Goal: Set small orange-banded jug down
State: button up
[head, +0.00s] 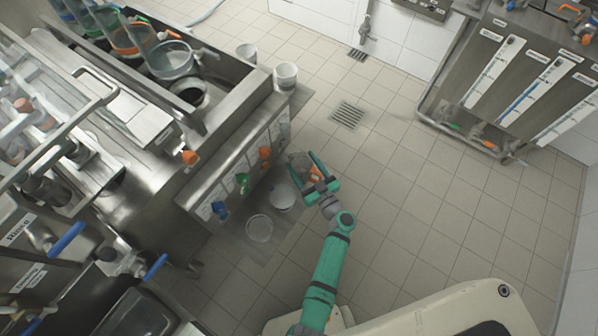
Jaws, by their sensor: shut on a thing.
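My gripper (301,163) is at the middle of the head view, at the end of my green arm. Its two green fingers are shut on the small orange-banded jug (314,173), whose orange part shows between them. The fingers and wrist hide part of the jug. It is in front of the steel machine's front panel (240,170), at the right end of the row of cups. I cannot tell whether the jug touches the surface under it.
Two clear vessels, one (283,196) nearer the jug and another (259,228), stand on the low ledge left of my gripper. Two cups (286,75) (246,52) stand farther back. Floor to the right is clear.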

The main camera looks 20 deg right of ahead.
jog(key=shift+f, duration=2.1)
jog(key=shift+w+f, duration=0.1)
jog(key=o, duration=1.9)
jog(key=shift+a, duration=0.1)
jog(key=v, duration=1.2)
